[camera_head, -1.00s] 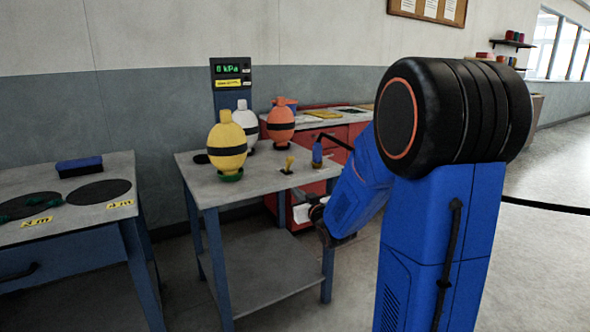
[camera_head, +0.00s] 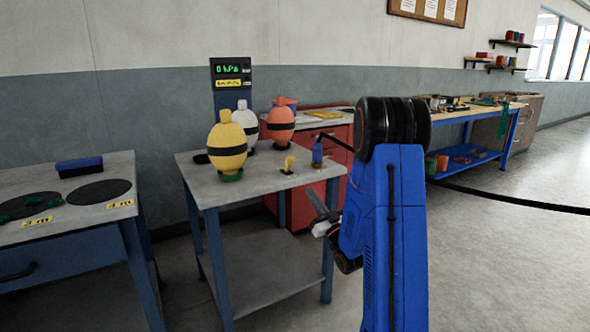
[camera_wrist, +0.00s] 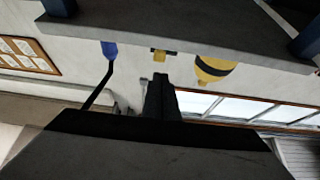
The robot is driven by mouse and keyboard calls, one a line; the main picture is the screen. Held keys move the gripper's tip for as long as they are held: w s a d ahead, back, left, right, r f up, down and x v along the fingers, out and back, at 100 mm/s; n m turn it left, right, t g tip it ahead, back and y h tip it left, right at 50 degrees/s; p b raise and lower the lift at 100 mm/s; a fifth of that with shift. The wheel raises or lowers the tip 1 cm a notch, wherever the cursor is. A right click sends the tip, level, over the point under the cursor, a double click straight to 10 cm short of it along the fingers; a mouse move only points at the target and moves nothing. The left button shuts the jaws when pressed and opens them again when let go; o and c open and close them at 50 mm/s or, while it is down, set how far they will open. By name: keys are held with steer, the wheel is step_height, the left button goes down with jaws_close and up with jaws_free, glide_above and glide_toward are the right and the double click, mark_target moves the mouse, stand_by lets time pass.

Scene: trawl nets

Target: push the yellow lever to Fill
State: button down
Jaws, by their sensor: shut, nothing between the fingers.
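The small yellow lever (camera_head: 289,163) stands near the front right of the grey table (camera_head: 222,186). It also shows in the wrist view (camera_wrist: 160,56), upside down below the table's edge (camera_wrist: 190,30). The Fill mark cannot be made out. My gripper (camera_head: 314,197) is shut and empty, just off the table's right front edge, to the right of the lever and lower than it, apart from it. In the wrist view the dark closed fingers (camera_wrist: 160,82) point toward the lever.
A yellow float (camera_head: 227,147), a white float (camera_head: 245,122) and an orange float (camera_head: 281,122) stand on the table. A blue fitting with a black hose (camera_head: 317,154) is right of the lever. The gauge (camera_head: 231,71) reads 0 kPa. Another table (camera_head: 75,210) stands left.

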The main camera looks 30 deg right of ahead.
stand_by(0.3)
glide_toward(291, 157)
steer(key=x, duration=0.3)
steer(key=f+x, duration=0.1)
steer(key=x, duration=0.1)
steer(key=shift+w+a, duration=0.1)
steer(key=shift+w, duration=0.4)
steer(key=shift+r, duration=0.2)
steer(key=shift+w+r+g, duration=0.3)
steer(key=shift+r+g, duration=0.15)
steer(key=shift+g, duration=0.25)
steer(key=shift+w+r+g, duration=0.25)
steer(key=shift+r+g, duration=0.2)
steer(key=shift+g, duration=0.25)
steer(key=g, duration=0.1)
steer(key=w+r+g, duration=0.1)
steer(key=shift+w+g, duration=0.3)
steer(key=shift+g, duration=0.1)
steer(key=shift+w+a+r, duration=0.1)
steer(key=shift+w+r, duration=0.2)
steer(key=shift+w, duration=0.65)
steer(key=shift+w+r, duration=0.3)
steer(key=shift+w, duration=0.6)
steer(key=shift+w, duration=0.1)
steer(key=shift+r, duration=0.1)
